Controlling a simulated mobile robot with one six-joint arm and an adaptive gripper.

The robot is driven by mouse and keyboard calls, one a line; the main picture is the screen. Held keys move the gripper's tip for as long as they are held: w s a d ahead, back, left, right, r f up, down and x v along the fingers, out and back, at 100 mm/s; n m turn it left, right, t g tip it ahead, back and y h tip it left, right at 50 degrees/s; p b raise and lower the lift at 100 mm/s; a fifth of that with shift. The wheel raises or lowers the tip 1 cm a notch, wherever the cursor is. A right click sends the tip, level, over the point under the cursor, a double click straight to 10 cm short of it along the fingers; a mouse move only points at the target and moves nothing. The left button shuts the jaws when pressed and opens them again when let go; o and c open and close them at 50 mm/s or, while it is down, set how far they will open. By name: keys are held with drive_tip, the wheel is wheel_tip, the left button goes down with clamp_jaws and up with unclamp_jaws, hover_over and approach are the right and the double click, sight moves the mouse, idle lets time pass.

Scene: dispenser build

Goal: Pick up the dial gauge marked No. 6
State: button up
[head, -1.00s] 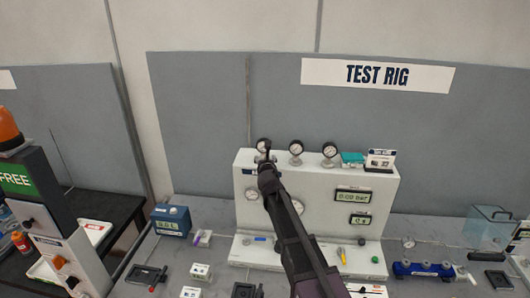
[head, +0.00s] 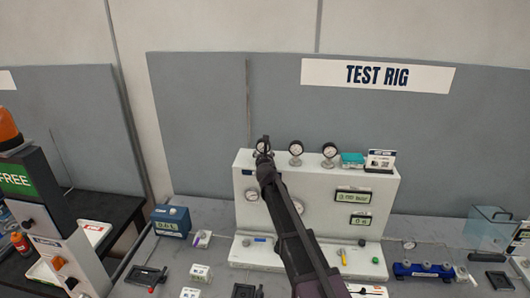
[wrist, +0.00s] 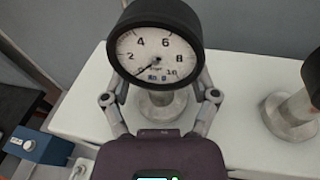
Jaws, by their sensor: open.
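A round dial gauge (wrist: 157,52) with a black rim and white face stands on a grey metal stem at the left end of the rig top. Its scale runs to 10; the small blue mark on the face is too blurred to read surely. In the head view this left gauge (head: 262,144) is partly hidden by my gripper. My gripper (wrist: 160,88) is open, with one finger on each side of the gauge. The fingertips are hidden behind the dial, so I cannot tell whether they touch it. Two similar gauges, the middle one (head: 296,148) and the right one (head: 329,150), stand alongside.
The white test rig (head: 385,210) carries the gauges, a teal box (head: 352,159) and a small sign card (head: 381,160). A blue box (head: 171,221) stands left on the bench. A blue manifold (head: 423,270) and a clear bin (head: 490,227) are at the right.

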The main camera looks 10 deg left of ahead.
drive_tip(key=shift+w, duration=0.2)
idle(0.4)
clamp_jaws()
